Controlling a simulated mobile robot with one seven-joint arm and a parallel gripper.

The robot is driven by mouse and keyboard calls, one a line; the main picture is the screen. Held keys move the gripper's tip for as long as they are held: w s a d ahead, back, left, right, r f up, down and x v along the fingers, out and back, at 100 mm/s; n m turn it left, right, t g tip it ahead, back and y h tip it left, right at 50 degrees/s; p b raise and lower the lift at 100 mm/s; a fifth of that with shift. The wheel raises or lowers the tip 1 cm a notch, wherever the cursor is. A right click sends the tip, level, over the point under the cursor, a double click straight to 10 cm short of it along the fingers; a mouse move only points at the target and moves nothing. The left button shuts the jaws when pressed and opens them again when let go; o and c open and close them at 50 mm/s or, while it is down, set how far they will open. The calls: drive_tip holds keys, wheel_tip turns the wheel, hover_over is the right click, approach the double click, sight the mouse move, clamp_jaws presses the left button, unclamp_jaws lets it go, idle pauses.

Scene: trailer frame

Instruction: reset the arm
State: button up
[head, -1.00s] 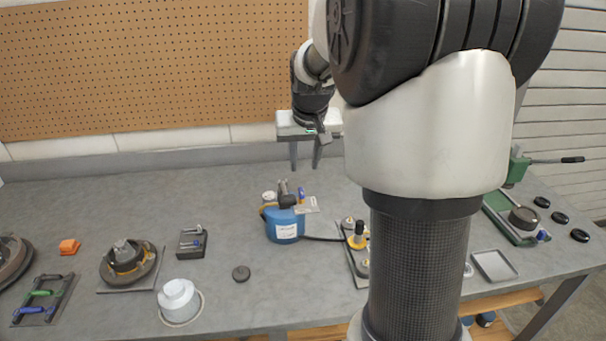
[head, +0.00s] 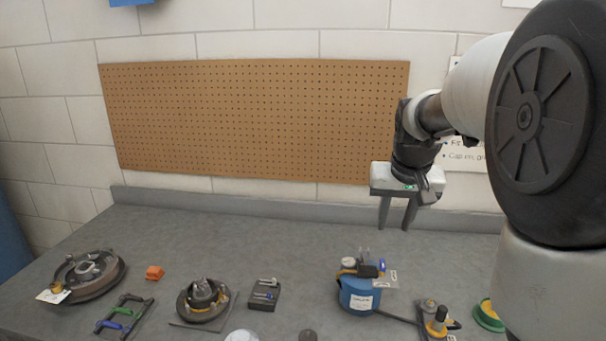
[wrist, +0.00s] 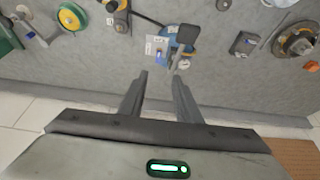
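My gripper (head: 396,213) hangs from my raised arm at the right of the head view, pointing down above the back of the grey bench. Its two fingers are apart with nothing between them. In the wrist view my gripper (wrist: 160,80) also shows its two fingers spread and empty. A blue canister (head: 360,291) with a white label stands on the bench below and in front of the gripper, clear of it. The canister shows partly in the wrist view, beyond the fingertips.
A pegboard (head: 255,120) hangs on the wall behind. On the bench (head: 225,243) are a brake drum (head: 88,274), an orange block (head: 154,272), a hub on a plate (head: 203,300), a black tray (head: 264,295) and a yellow-topped part (head: 437,322). The back strip of the bench is clear.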

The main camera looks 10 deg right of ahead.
drive_tip(key=s+a+r+n+p, duration=0.1)
drive_tip(key=s+a, duration=0.3)
drive_tip(key=s, duration=0.4)
drive_tip(key=s+a+r+n+p, duration=0.1)
drive_tip(key=s+a+r+p, duration=0.2)
drive_tip(key=s, duration=0.4)
drive_tip(key=s+a+r+n+t+y+p, duration=0.1)
drive_tip(key=s+a+r+p, duration=0.2)
drive_tip(key=s+a, duration=0.3)
drive_tip(key=s, duration=0.2)
drive_tip(key=shift+s+r, duration=0.15)
drive_tip(key=shift+s, duration=0.15)
drive_tip(key=shift+a, duration=0.1)
